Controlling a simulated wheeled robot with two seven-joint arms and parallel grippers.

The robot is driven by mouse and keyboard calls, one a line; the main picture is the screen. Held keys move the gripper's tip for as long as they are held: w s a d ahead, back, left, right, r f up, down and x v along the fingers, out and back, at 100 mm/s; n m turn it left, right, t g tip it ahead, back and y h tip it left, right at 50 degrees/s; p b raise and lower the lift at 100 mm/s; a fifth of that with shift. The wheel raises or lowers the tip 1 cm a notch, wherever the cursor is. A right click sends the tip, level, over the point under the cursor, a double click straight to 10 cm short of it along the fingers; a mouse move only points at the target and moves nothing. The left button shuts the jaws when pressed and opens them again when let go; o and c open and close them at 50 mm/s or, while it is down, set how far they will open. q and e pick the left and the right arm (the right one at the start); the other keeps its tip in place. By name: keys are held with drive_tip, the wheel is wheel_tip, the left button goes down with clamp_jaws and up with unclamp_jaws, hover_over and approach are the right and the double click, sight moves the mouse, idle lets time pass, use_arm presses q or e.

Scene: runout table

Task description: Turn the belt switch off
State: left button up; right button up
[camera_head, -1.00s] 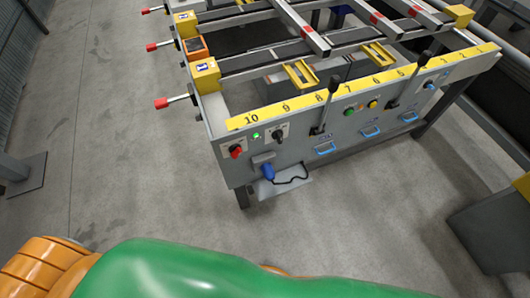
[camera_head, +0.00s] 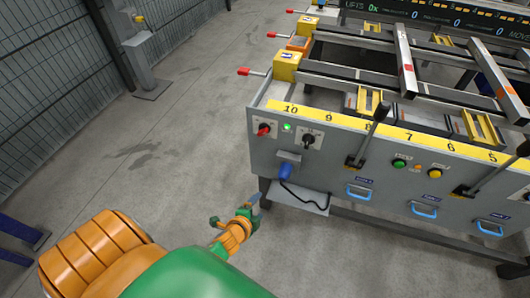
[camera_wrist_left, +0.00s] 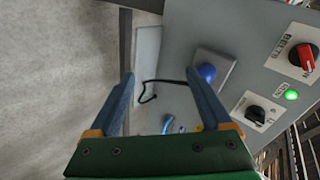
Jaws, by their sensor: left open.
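The belt switch is a red knob (camera_head: 264,130) at the left end of the grey front panel (camera_head: 345,165). In the left wrist view the red knob (camera_wrist_left: 304,57) sits at the upper right under a "BELTS" label. A lit green lamp (camera_head: 287,127) is beside it, and it glows in the left wrist view (camera_wrist_left: 292,95). My left gripper (camera_head: 236,209) is in front of and below the panel's left end, apart from the knob. In the left wrist view its fingers (camera_wrist_left: 160,75) are spread and empty. My right gripper is not in view.
A black knob (camera_head: 308,141) is right of the lamp. A blue plug (camera_head: 286,170) with a black cable juts out below. Black levers (camera_head: 370,135) and blue handles (camera_head: 359,193) stick out farther right. Open floor (camera_head: 180,130) lies to the left.

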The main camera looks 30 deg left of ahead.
use_arm(q)
drive_tip(key=w+a+r+m+t+y+b, duration=0.1)
drive_tip(key=w+a+r+m+t+b, duration=0.25)
drive_tip(key=w+r, duration=0.2)
drive_tip(key=m+t+y+b, duration=0.2)
drive_tip(key=m+t+b, duration=0.2)
drive_tip(key=m, duration=0.4)
approach(262, 135)
drive_tip(key=d+x, duration=0.1)
drive_tip(key=x, duration=0.2)
drive_tip(key=shift+g, duration=0.25)
drive_tip(key=x, duration=0.4)
drive_tip(key=a+x, duration=0.1)
drive_tip(key=x, duration=0.1)
drive_tip(key=shift+w+a+r+b, duration=0.1)
drive_tip(key=shift+w+r+b, duration=0.05)
drive_tip(key=shift+r+b, duration=0.2)
clamp_jaws()
drive_tip(key=shift+f, duration=0.1)
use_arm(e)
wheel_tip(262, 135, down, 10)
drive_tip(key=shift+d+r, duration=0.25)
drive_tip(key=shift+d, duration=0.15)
